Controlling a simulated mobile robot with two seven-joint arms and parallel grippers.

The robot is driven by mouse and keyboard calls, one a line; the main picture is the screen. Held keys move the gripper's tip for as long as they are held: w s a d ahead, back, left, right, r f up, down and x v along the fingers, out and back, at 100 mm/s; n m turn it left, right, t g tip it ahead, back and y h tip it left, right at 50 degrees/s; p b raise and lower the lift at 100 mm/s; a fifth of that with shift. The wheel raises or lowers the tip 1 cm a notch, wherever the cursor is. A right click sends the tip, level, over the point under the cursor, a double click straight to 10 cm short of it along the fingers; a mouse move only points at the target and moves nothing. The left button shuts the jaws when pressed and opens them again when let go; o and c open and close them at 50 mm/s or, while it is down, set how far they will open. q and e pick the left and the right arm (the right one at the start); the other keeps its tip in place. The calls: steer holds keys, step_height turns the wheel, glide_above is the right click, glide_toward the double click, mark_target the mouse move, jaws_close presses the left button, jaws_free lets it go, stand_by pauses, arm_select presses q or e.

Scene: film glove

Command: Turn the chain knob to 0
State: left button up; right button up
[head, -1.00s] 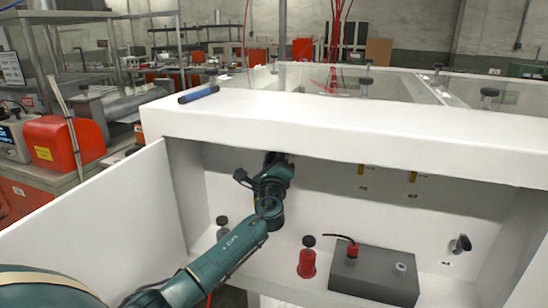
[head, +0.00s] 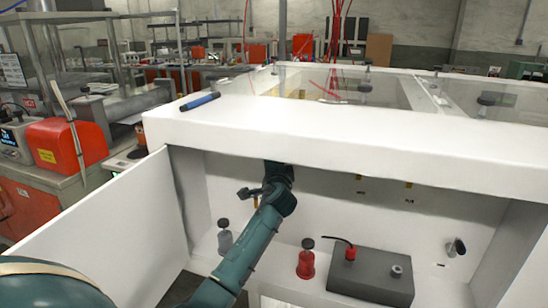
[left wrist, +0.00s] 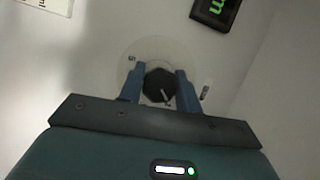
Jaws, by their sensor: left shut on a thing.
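A round black knob (left wrist: 159,84) with a pale pointer line sits on a pale round dial plate (left wrist: 158,52) in the left wrist view. The pointer line slants toward the bottom right of that view. My left gripper (left wrist: 158,78) is shut on the knob, with one blue finger on each side of it. In the head view my left arm (head: 262,228) reaches into the white cabinet (head: 340,140), and its gripper and the knob are hidden under the cabinet's top. The dial markings are too faint to read. My right gripper is not in view.
A dark display with green digits (left wrist: 216,10) is near the knob. Inside the cabinet stand a grey bottle (head: 225,240), a red bottle (head: 306,263) and a grey box (head: 370,277). An open door panel (head: 100,220) is at the left. A blue marker (head: 200,101) lies on top.

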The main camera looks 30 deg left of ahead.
arm_select(q)
steer(key=n+p, duration=0.2)
steer(key=shift+r+n+g+h, duration=0.15)
steer(key=shift+n+g+h, duration=0.15)
steer(key=shift+h, duration=0.1)
steer(key=shift+n+h+p, duration=0.4)
steer(key=shift+n+p, duration=0.2)
steer(key=shift+p, duration=0.25)
steer(key=shift+n+p, duration=0.4)
steer(key=shift+n+g+h+p, duration=0.3)
steer(key=shift+n+h+p, duration=0.15)
steer(key=shift+p, duration=0.2)
steer(key=shift+n+h+p, duration=0.25)
steer(key=shift+n+p, duration=0.2)
steer(key=shift+p, duration=0.05)
steer(key=shift+f+n+p, duration=0.25)
steer(key=shift+n+p, duration=0.15)
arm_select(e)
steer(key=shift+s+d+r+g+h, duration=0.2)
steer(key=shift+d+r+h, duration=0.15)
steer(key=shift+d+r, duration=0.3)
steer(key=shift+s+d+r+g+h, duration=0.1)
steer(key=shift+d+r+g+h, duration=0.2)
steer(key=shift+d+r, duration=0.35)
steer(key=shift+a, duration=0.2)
